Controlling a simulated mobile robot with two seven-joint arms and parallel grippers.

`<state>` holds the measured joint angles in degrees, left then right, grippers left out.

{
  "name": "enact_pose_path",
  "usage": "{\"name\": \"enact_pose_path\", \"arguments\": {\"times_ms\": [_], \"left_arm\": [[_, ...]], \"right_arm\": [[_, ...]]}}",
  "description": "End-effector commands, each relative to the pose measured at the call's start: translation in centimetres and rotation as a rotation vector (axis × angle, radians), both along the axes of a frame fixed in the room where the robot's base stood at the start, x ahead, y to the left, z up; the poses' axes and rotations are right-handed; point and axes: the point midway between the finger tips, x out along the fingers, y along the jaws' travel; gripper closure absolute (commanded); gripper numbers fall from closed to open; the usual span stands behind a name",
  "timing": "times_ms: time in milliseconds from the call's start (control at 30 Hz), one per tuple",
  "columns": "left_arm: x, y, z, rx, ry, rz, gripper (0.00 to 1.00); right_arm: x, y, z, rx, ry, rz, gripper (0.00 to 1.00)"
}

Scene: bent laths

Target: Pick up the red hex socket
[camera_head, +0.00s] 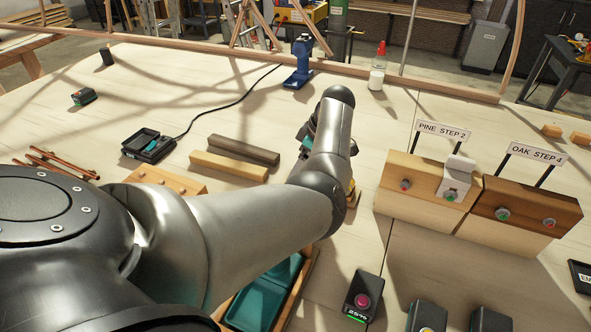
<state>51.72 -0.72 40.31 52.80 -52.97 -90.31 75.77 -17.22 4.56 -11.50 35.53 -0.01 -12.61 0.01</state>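My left arm (262,230) comes in from the lower left and reaches to the middle of the table. Its forearm and wrist hide most of the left gripper, so its fingers and what they may hold cannot be made out. My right gripper is not in view. I cannot surely pick out a red hex socket. Small reddish round pieces show on the front of the pine block (425,172) marked "PINE STEP 2", at its left (405,185), and on the oak block (520,197) marked "OAK STEP 4", at its right (549,223). Both lie right of my arm.
Black button boxes stand at the front, one with a pink button (362,301). A teal-lined tray (298,292) is partly under my arm. Wooden bars (228,166), a black case (148,146), a blue tool (299,66) and a red-capped bottle (376,78) lie farther back.

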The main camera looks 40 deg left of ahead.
Motion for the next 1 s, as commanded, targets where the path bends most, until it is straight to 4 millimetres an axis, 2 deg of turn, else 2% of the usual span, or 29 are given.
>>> {"name": "enact_pose_path", "arguments": {"times_ms": [267, 1000], "left_arm": [[-0.02, 0.12, -0.21, 0.0, -0.001, 0.001, 0.17], [0.0, 0.1, -0.17, 0.0, -0.001, 0.001, 1.0]], "right_arm": [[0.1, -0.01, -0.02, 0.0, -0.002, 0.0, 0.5], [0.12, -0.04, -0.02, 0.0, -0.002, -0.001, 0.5]]}}
